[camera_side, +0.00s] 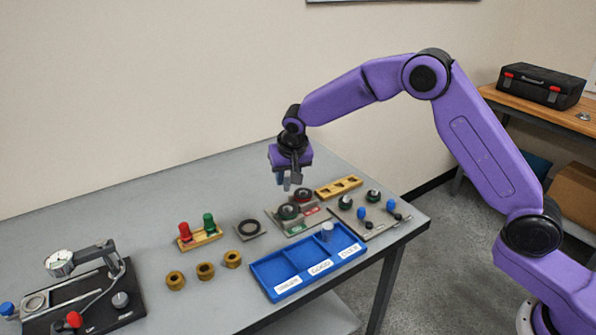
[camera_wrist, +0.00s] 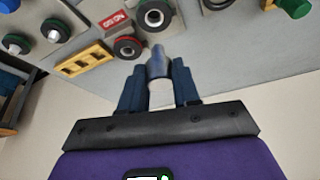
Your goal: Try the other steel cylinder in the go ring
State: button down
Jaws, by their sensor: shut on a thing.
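My gripper (camera_side: 288,184) is shut on a steel cylinder, whose end shows between the fingertips in the wrist view (camera_wrist: 158,62). It is held in the air above the ring gauge stand. The green-rimmed go ring (camera_side: 289,211) sits on that stand, with the red-rimmed no-go ring (camera_side: 303,195) behind it. In the wrist view the red ring (camera_wrist: 127,47) lies left of the cylinder and the green ring (camera_wrist: 155,15) lies beyond it. Another grey cylinder (camera_side: 327,231) stands in the right compartment of the blue tray (camera_side: 283,291).
A yellow slotted block (camera_side: 339,187) is behind the rings. A plate with green and blue knobbed gauges (camera_side: 373,196) stands to the right.

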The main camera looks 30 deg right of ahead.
aim_at(288, 191)
jog(key=shift+f, duration=2.75)
jog(key=shift+f, duration=1.1)
jog(key=shift+r, duration=0.1)
dwell(0.8)
jog(key=shift+r, duration=3.1)
